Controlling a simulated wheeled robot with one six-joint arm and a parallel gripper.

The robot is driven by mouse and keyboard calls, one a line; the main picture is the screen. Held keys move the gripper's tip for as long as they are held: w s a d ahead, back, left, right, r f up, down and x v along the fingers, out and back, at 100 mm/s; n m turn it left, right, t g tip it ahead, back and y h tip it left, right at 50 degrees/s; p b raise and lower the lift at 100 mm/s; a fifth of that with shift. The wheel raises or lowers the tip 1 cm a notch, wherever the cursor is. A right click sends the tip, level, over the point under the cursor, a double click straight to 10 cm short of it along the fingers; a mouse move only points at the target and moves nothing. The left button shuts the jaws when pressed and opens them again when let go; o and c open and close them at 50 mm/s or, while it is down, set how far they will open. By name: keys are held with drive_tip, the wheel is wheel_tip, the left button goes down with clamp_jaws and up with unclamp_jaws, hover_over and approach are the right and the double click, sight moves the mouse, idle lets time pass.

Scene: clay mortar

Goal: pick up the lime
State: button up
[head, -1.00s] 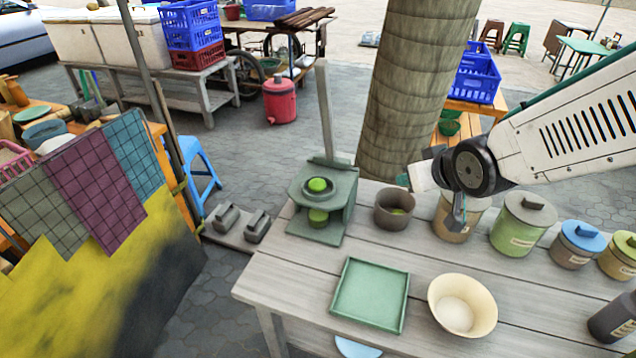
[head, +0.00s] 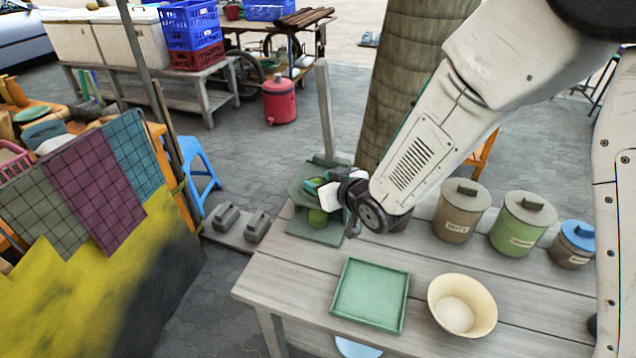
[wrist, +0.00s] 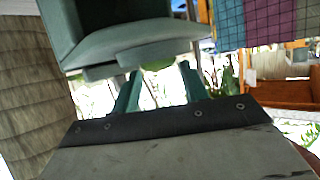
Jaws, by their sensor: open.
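The green press (head: 303,228) stands at the left end of the wooden table; it also shows close up in the wrist view (wrist: 160,32). One round green lime (head: 318,218) sits low in the press. A green sliver of lime (wrist: 157,66) shows between my fingers in the wrist view, mostly hidden by the press's rim. I cannot tell which lime it is. My gripper (head: 319,188) is open at the press's upper part, and covers its upper cup in the head view. The open fingers also show in the wrist view (wrist: 159,88), with nothing clasped between them.
A green square tray (head: 370,294) and a cream bowl (head: 462,304) stand at the front of the table. Lidded pots (head: 460,212) (head: 522,224) stand at the back right. My arm hides the brown bowl's place. A tree trunk (head: 400,80) rises behind the table.

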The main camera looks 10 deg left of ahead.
drive_tip(key=shift+w+a+f, duration=0.25)
drive_tip(key=shift+w+a, duration=0.1)
drive_tip(key=shift+a, duration=0.05)
drive_tip(key=c, duration=0.7)
drive_tip(key=shift+r, duration=0.15)
